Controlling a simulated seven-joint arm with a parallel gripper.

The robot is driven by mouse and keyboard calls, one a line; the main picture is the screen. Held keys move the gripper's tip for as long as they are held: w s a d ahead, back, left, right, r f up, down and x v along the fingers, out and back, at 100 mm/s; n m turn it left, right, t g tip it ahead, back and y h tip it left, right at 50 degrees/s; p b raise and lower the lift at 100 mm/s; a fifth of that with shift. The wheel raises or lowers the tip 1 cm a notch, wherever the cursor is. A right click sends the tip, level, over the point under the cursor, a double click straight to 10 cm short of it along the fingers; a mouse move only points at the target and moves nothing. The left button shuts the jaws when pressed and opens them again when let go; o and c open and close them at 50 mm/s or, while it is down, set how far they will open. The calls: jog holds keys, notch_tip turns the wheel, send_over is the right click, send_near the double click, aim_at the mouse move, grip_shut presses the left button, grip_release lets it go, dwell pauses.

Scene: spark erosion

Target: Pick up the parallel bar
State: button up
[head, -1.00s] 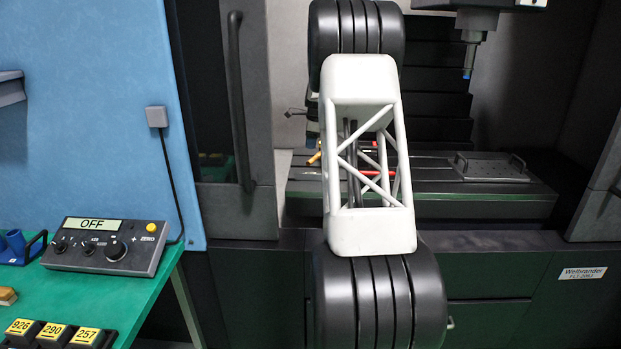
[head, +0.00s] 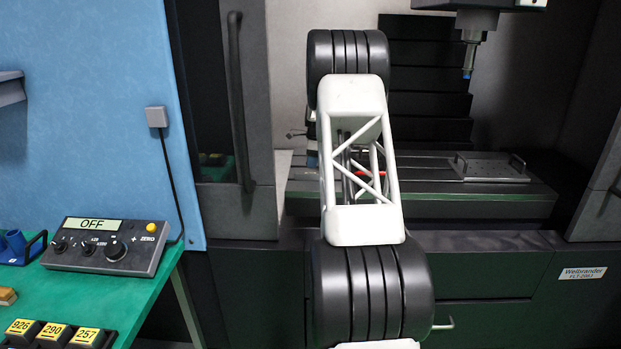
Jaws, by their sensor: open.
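I cannot make out the parallel bar in the head view. My own arm stands upright across the middle of the picture and covers part of the machine's work table (head: 420,185). My gripper's fingers are hidden behind the arm, so its place relative to the bar does not show. A red thing (head: 372,174) shows in part through the arm's open lattice, too covered to identify.
A flat plate with two handles (head: 490,167) lies on the right of the work table. A spindle with a blue tip (head: 468,72) hangs above. At left, a green bench (head: 135,283) carries a control box (head: 107,245) reading OFF and numbered blocks (head: 52,334).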

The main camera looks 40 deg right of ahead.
aim_at(311, 176)
jog(key=shift+f, duration=0.5)
jog(key=shift+w+a+f, duration=0.1)
jog(key=shift+w+f, duration=0.05)
jog(key=shift+f, duration=1.15)
jog(key=shift+w+a+f, duration=0.1)
jog(key=shift+f, duration=1.2)
grip_shut()
